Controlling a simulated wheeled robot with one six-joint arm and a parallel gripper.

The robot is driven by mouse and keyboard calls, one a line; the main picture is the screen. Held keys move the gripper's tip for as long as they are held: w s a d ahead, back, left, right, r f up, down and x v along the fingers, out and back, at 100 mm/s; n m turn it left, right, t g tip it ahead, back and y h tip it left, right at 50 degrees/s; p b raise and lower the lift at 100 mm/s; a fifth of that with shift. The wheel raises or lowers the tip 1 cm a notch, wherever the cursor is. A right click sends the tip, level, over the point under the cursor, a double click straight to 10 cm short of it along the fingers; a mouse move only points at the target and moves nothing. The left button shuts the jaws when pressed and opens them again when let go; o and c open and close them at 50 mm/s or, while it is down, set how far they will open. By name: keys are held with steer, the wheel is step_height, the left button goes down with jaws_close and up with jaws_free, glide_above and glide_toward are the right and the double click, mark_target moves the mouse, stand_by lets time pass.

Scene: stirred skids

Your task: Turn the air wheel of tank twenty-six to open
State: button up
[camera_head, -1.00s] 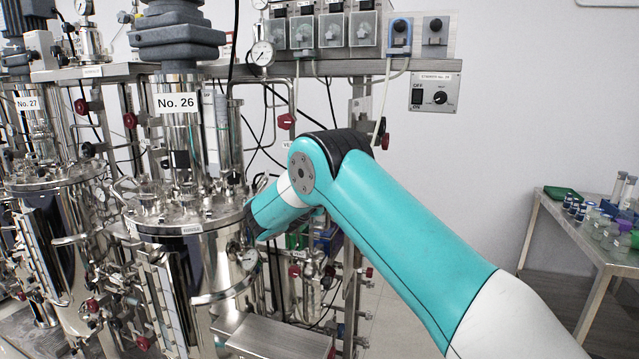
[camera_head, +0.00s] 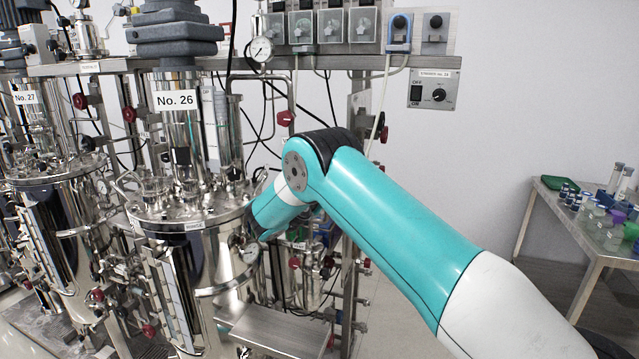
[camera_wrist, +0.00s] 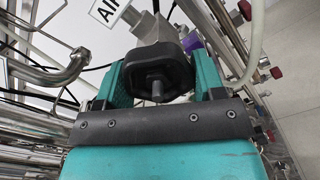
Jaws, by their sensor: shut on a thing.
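Tank twenty-six (camera_head: 215,240) is a shiny steel vessel with a "No. 26" label (camera_head: 175,100) on its upper column, left of centre in the head view. In the wrist view, my gripper (camera_wrist: 158,62) is shut on a black, rounded knob-like wheel (camera_wrist: 157,78), with one teal finger on each side of it. A white sign reading "AIR" (camera_wrist: 108,10), partly cut off, is just beyond it. How far the wheel is turned cannot be told.
Tank No. 27 (camera_head: 50,165) stands at the left. Steel pipes (camera_wrist: 62,68) and red-handled valves (camera_wrist: 245,10) crowd closely around my gripper. A side table (camera_head: 582,236) with bottles stands at the right, with open floor between.

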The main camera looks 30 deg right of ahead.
steer(key=shift+f, duration=0.1)
stand_by(0.4)
steer(key=o, duration=0.9)
steer(key=shift+a, duration=0.1)
steer(key=b+v, duration=1.2)
steer(key=v, duration=0.5)
steer(key=shift+s+a, duration=0.1)
steer(key=shift+s, duration=0.1)
